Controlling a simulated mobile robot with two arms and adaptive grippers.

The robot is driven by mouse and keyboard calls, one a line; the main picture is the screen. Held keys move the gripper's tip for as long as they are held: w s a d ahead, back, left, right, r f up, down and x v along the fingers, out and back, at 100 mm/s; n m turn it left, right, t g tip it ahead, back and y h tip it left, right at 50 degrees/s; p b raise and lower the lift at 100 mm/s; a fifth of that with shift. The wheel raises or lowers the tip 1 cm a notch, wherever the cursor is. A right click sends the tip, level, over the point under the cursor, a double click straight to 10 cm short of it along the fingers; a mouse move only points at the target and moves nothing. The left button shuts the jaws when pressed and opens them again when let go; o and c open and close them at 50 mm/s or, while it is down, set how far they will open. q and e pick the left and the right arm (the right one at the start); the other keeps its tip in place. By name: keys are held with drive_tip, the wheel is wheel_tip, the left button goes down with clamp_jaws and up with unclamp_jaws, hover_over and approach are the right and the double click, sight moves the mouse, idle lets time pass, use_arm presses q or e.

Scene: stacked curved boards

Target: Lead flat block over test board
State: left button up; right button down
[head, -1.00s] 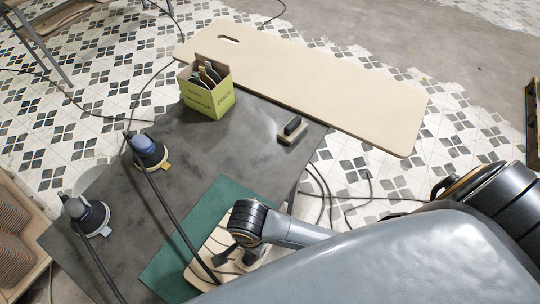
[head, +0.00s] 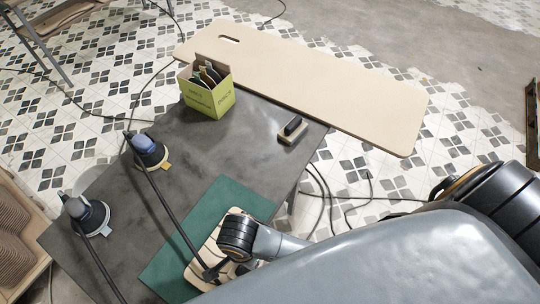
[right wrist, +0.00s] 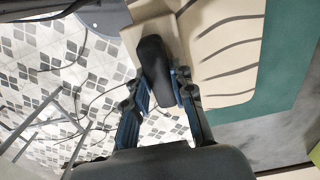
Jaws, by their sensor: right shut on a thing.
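The test board (head: 203,257), pale with dark curved stripes, lies on a green mat (head: 172,265) in the head view, partly hidden by my right arm. In the right wrist view the board (right wrist: 228,50) fills the upper right. My right gripper (right wrist: 165,92) is shut on the black handle of a flat block (right wrist: 154,66). The block's pale base shows at the board's left edge; whether it touches the board cannot be told. In the head view my right gripper (head: 212,272) is low over the board. My left gripper is out of view.
A second block with a dark grip (head: 292,130) sits near the dark table's right edge. A yellow-green box (head: 207,98) stands at the back. Two corded sanders (head: 150,150) (head: 88,216) are on the left. A long pale board (head: 310,80) lies beyond the table.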

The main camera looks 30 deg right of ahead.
drive_tip(key=shift+s+a, duration=0.4)
drive_tip(key=shift+a, duration=0.3)
drive_tip(key=shift+s+a, duration=0.35)
drive_tip(key=shift+a, duration=0.35)
drive_tip(key=shift+s+a+f, duration=0.1)
drive_tip(key=shift+s+a, duration=0.35)
drive_tip(key=shift+a, duration=0.15)
drive_tip(key=shift+s+a+f, duration=0.1)
drive_tip(key=shift+s+a, duration=0.3)
drive_tip(key=shift+a, duration=0.2)
drive_tip(key=shift+s+a, duration=0.1)
drive_tip(key=shift+s, duration=0.05)
drive_tip(key=shift+f, duration=0.1)
